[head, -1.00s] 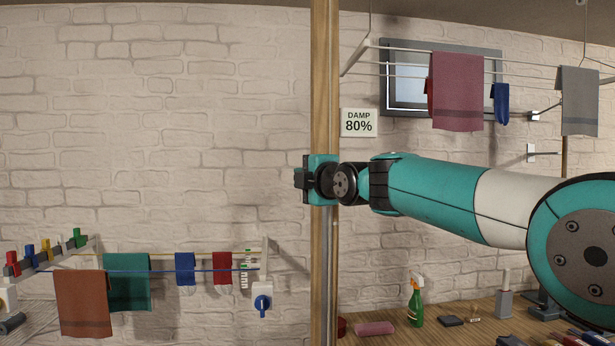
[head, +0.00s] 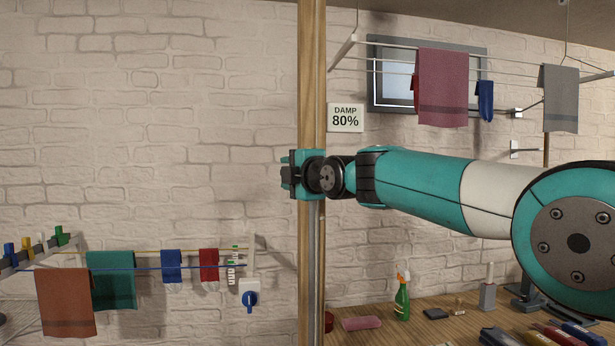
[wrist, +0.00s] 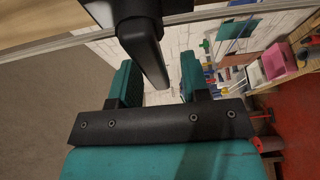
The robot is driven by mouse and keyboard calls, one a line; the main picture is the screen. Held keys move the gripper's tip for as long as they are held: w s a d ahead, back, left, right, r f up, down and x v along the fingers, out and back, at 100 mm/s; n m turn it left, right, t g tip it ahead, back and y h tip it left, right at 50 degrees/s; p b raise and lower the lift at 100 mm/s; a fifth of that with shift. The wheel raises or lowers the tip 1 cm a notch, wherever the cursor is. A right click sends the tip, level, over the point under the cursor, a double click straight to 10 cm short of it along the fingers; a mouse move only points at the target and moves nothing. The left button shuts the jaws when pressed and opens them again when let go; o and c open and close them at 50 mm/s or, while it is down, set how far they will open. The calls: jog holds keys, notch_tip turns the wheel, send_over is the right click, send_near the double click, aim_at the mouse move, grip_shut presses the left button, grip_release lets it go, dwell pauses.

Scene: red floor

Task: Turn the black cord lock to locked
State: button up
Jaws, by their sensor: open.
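The black cord lock shows in the wrist view as a dark block at the top with a long black lever (wrist: 148,48) reaching down from it. My gripper (wrist: 158,72) is open, with one teal finger on each side of the lever; I cannot tell whether either touches it.
The wooden post (head: 312,60) stands just behind my gripper. A white box with a blue knob (head: 250,299) is at lower left, near the low line with towels (head: 112,281). A workbench (head: 385,332) with a green spray bottle (head: 402,300) is at lower right.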

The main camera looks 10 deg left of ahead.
jog(key=b+v, duration=1)
jog(key=v, duration=0.7)
jog(key=s+d+f+m+g+h, duration=0.2)
jog(key=s+d+f+m, duration=0.1)
jog(key=f, duration=0.4)
jog(key=s+d+f+m+g+h, duration=0.1)
jog(key=s+d+f+m+g, duration=0.1)
jog(key=s+d+f+m, duration=0.3)
jog(key=s+d+f+m+g+h, duration=0.2)
jog(key=f, duration=0.6)
jog(key=s+d+f+m+g+h, duration=0.1)
jog(key=s+d+f+m+g, duration=0.2)
jog(key=s+f, duration=0.4)
jog(key=s+d+f+m+g+h, duration=0.2)
jog(key=s+d+f+m+g, duration=0.2)
jog(key=s, duration=0.8)
notch_tip(320, 180, down, 4)
jog(key=d+m, duration=0.2)
jog(key=shift+d+m, duration=0.3)
jog(key=shift+r, duration=0.15)
